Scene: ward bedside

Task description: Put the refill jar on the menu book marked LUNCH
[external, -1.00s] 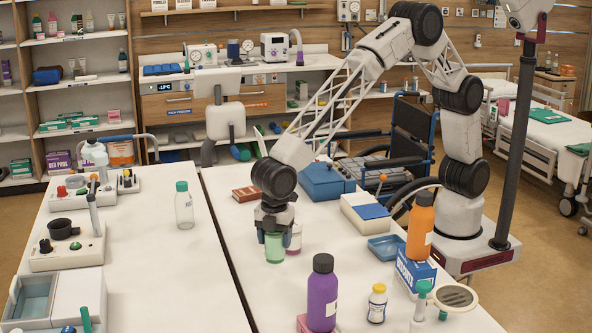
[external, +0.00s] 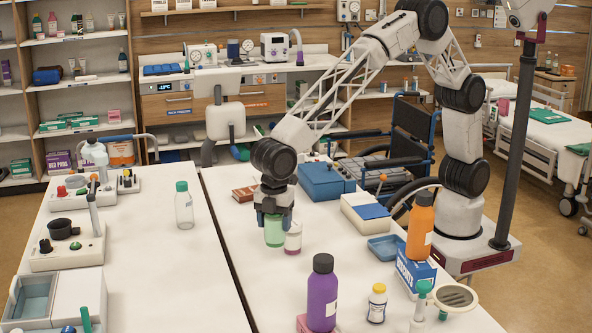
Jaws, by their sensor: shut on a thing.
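My gripper (external: 274,217) points down over the right-hand table and is shut on a green jar (external: 274,236), held by its upper part and seemingly a little above the table. A paler jar with a pink lower part (external: 293,242) stands close beside it on the right; I cannot tell whether they touch. No label shows which one is the refill jar. A red-brown book (external: 243,194) lies flat behind and left of the gripper, partly hidden by the arm. No LUNCH marking is legible on it.
A purple bottle (external: 322,293), a small yellow-capped bottle (external: 377,303) and an orange bottle (external: 420,226) stand towards the front and right. A blue case (external: 326,181) and blue tray (external: 386,247) lie to the right. The table's front left is clear.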

